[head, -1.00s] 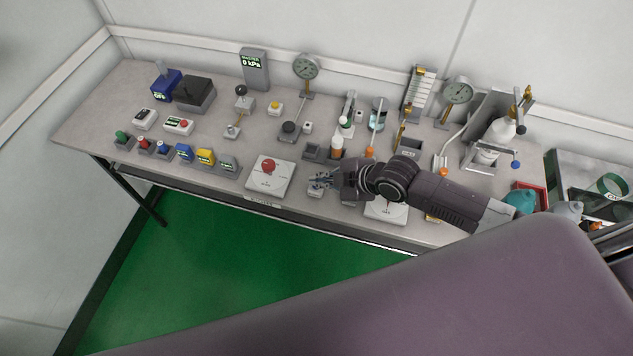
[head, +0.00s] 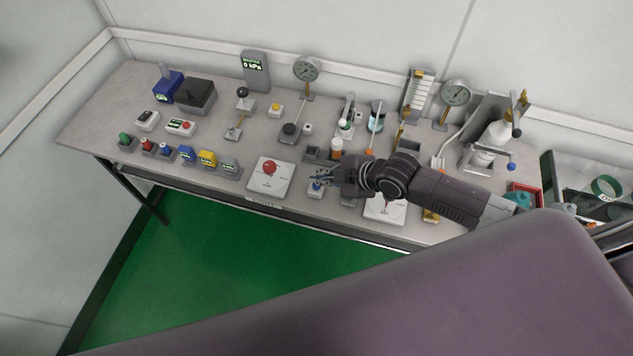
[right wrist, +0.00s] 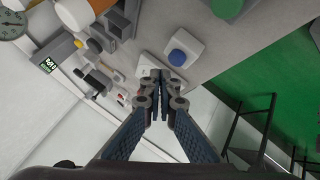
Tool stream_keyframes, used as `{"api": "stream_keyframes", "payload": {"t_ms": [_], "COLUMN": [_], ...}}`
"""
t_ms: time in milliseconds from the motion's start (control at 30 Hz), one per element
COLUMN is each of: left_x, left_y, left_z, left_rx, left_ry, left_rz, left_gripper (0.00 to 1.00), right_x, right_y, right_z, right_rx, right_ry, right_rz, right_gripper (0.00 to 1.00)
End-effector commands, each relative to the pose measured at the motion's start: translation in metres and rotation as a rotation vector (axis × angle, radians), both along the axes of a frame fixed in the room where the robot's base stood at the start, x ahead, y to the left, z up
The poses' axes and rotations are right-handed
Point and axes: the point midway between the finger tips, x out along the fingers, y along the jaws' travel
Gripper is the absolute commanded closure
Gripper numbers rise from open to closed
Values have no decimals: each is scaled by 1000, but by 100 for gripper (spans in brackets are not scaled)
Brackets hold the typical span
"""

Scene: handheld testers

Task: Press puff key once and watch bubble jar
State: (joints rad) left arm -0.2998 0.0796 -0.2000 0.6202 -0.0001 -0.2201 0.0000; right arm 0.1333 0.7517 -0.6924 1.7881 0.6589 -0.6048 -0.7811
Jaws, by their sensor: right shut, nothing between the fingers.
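A small pale box with a blue round button (head: 316,188), which looks like the puff key, sits near the bench's front edge. It also shows in the right wrist view (right wrist: 177,57), just beyond my fingertips. My right gripper (head: 316,176) is shut and empty, above and just behind the button in the head view; the right wrist view shows its fingers together (right wrist: 160,76). I see no contact, and the exact height gap cannot be told. A small clear jar with bluish liquid (head: 377,114), probably the bubble jar, stands toward the back of the bench. My left gripper is out of view.
A white plate with a red button (head: 269,168) stands left of the gripper. Another white plate (head: 384,212) lies under my right arm. Dial gauges (head: 306,68) and a rack (head: 419,92) stand along the back. The bench (head: 92,122) has bare room at its left end.

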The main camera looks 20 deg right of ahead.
Motion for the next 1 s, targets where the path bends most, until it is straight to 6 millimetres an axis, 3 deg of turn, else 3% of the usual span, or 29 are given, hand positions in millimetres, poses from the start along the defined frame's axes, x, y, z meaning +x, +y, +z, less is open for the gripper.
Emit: {"api": "stream_keyframes", "payload": {"t_ms": [400,1000], "left_x": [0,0], "left_y": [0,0], "left_z": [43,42], "left_rx": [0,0], "left_ry": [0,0], "left_rz": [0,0], "left_gripper": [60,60], "right_x": [0,0], "right_y": [0,0], "right_z": [45,45], "right_rx": [-1,-1], "right_ry": [0,0], "right_rz": [1,1], "right_gripper": [100,100]}}
